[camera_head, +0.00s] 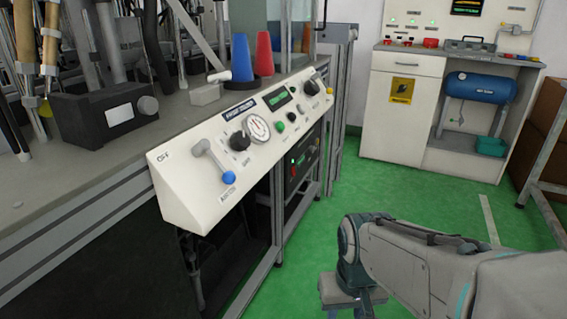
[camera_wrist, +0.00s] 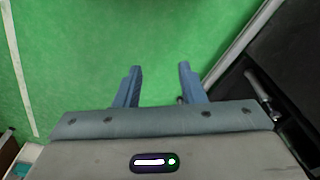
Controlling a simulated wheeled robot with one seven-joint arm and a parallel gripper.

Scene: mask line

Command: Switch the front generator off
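A white sloped control panel (camera_head: 195,185) is fixed to the front of the workbench in the head view. It carries a lever with a blue ball knob (camera_head: 229,178), a round gauge (camera_head: 257,129), black knobs, and a small green display (camera_head: 277,98). "OFF" appears to be printed near its upper left corner. I cannot tell which unit is the front generator; the panel's dark label is too small to read. My gripper (camera_wrist: 160,84) is open and empty, its two blue fingers apart above the green floor. It is low, right of the panel, and touches nothing visible.
A dark unit (camera_head: 300,162) with a small green light sits under the bench. Red and blue cones (camera_head: 241,58) stand on the bench. A white cabinet (camera_head: 392,112) with a blue tank (camera_head: 476,87) stands at the back. Green floor (camera_head: 400,190) is clear between.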

